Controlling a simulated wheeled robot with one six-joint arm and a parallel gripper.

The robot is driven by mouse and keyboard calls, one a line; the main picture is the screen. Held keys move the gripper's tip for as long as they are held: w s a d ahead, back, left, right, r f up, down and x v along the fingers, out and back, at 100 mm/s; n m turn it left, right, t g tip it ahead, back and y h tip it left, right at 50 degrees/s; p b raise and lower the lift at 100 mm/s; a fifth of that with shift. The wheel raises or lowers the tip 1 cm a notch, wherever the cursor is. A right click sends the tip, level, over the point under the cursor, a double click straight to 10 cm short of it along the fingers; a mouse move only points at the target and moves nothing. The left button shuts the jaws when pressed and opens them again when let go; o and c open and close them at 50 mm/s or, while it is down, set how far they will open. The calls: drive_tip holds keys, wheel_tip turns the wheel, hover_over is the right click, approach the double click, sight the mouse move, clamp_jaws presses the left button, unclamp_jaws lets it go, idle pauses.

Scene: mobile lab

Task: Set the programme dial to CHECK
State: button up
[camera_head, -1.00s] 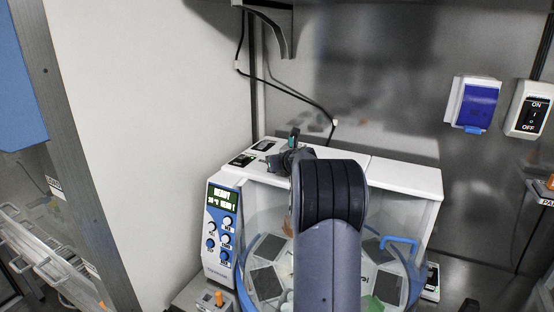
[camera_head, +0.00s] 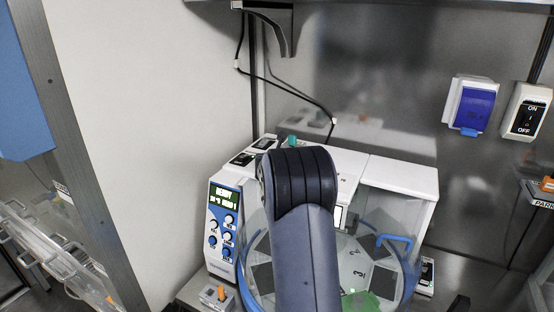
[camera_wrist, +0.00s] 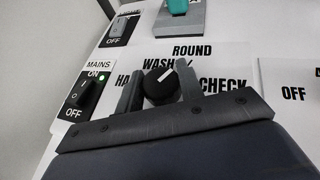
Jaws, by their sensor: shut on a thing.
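The programme dial (camera_wrist: 159,88) is a round black knob with a white pointer line, in the middle of the wrist view. The line points up and to the right, between the WASH and CHECK labels. CHECK (camera_wrist: 226,81) is printed to the right of the dial, WASH above it, ROUND higher up. A label starting HA at the left is partly covered. My gripper (camera_wrist: 160,88) has one grey finger on each side of the dial and is shut on it. In the head view, my arm hides the gripper and the dial.
A MAINS switch (camera_wrist: 91,92) stands left of the dial. A teal handle (camera_wrist: 177,6) is above it. The white machine (camera_head: 402,174) has a blue control panel (camera_head: 223,225) with a lit display and a clear round bowl in front. Shelf and wall are behind.

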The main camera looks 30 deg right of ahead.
drive_tip(key=m+g+h, duration=0.1)
drive_tip(key=m, duration=0.1)
drive_tip(key=m+g+h, duration=0.2)
drive_tip(key=shift+w+r+g, duration=0.1)
drive_tip(key=shift+w+g, duration=0.05)
drive_tip(key=shift+g, duration=0.15)
drive_tip(key=shift+m+g+h, duration=1)
drive_tip(key=shift+m+g, duration=0.9)
drive_tip(key=shift+g, duration=0.1)
drive_tip(key=o, duration=1)
drive_tip(key=shift+a, duration=0.1)
drive_tip(key=b+v, duration=0.3)
drive_tip(key=v, duration=0.7)
drive_tip(key=shift+a+r, duration=0.15)
drive_tip(key=shift+a, duration=0.1)
